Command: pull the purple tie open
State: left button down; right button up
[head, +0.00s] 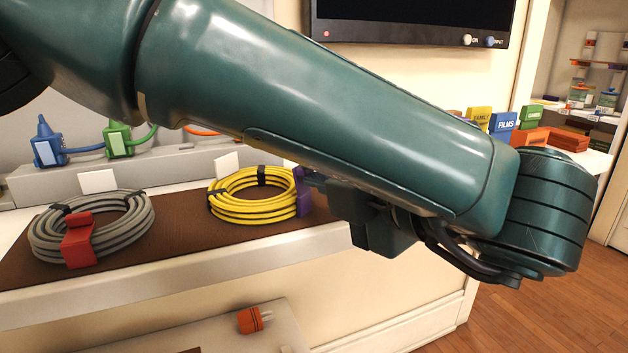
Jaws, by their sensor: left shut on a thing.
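A coil of yellow cable (250,210) lies on a brown mat (180,233) on the shelf, with black bands around it. The purple tie (303,195) is at the coil's right side, partly hidden by my left gripper. My left arm crosses the view from the upper left and bends back. Its gripper (311,181) points left and is shut on the purple tie; the fingertips are mostly hidden behind the arm. I cannot tell whether the tie is still closed around the cable. My right gripper is not in view.
A grey cable coil (92,228) with a red tie (79,242) lies at the left of the mat. Blue (47,146) and green (118,140) plugs stand behind. The mat between the coils is clear.

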pick_arm(q)
jog(key=shift+s+d+f+m+t+y+b, duration=0.2)
jog(key=shift+f+m+t+y+b, duration=0.1)
jog(key=shift+t+y+b, duration=0.35)
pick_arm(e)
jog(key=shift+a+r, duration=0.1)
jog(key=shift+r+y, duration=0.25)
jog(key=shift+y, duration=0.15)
pick_arm(q)
jog(key=c, duration=1.5)
grip_release()
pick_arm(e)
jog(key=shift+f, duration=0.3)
pick_arm(q)
jog(key=shift+d, duration=0.1)
